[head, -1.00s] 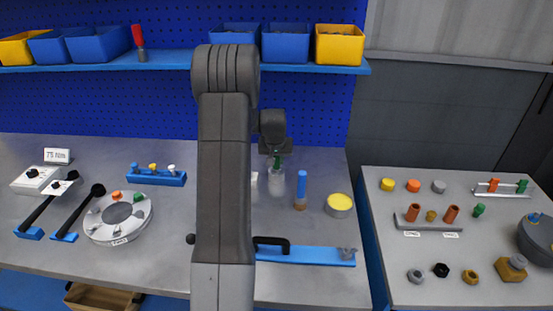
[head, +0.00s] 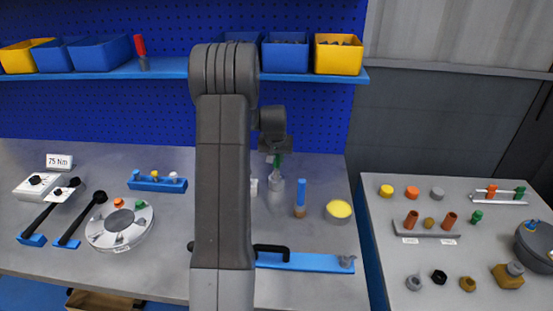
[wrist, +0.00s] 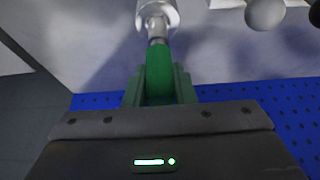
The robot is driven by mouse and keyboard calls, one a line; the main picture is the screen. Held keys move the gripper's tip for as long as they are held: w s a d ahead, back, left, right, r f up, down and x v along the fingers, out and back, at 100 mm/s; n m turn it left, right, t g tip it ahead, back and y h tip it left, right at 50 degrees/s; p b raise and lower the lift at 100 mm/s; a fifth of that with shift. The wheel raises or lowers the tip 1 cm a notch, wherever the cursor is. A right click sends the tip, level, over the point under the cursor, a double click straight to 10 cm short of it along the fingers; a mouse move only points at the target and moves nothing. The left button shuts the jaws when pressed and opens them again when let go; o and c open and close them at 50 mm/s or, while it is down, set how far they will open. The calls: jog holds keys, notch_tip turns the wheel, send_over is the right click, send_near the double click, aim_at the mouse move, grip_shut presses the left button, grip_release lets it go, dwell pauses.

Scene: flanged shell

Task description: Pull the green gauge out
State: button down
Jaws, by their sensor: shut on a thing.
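The green gauge (head: 278,163) stands upright below my gripper at the back of the bench. My gripper (wrist: 159,88) is shut on its green handle (wrist: 159,66), which fills the space between the fingers in the wrist view. A narrow metal shank (wrist: 157,28) runs from the handle to a wider pale metal cylinder (wrist: 157,10). In the head view this silver cylinder (head: 275,192) is upright, under the gauge. I cannot tell how much of the gauge's lower end is inside it.
A blue-topped cylinder (head: 300,195) and a yellow-topped round can (head: 338,211) stand to the right. A blue bar with a black handle (head: 310,261) lies in front. A grey flanged disc (head: 118,229) is at left. A shelf with bins (head: 180,67) runs above, behind.

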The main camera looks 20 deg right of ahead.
jog(key=shift+r+p, duration=0.6)
jog(key=shift+r, duration=0.85)
